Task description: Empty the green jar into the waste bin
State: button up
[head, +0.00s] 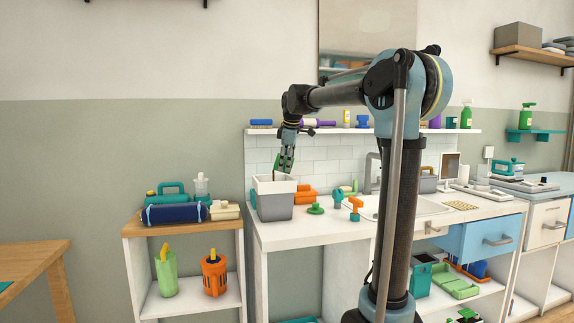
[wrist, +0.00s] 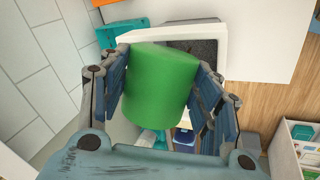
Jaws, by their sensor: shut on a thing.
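My gripper (head: 286,158) is shut on the green jar (wrist: 160,88), with a finger pad on each side of it in the wrist view. In the head view the jar (head: 283,163) is tilted just above the waste bin. The bin (head: 274,207) is grey with a wide white rim and stands at the left end of the counter. A thin brown streak (head: 274,174) shows below the jar at the bin's mouth. In the wrist view the bin's white rim (wrist: 222,45) lies beyond the jar, with dark grey inside. The jar's mouth and inside are hidden.
On the counter (head: 340,228), right of the bin, are a green lid-like disc (head: 315,209), an orange block (head: 304,194) and blue and orange tools. A shelf (head: 350,131) with bottles runs behind. A low wooden-topped shelf (head: 180,224) stands at left.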

jog(key=shift+a+f+n+h, duration=0.15)
jog(key=shift+a+h, duration=0.15)
jog(key=shift+h, duration=0.45)
jog(key=shift+a+f+n+h, duration=0.15)
jog(key=shift+a+h, duration=0.1)
jog(key=shift+h, duration=0.5)
dwell(1.2)
jog(key=shift+d, duration=0.1)
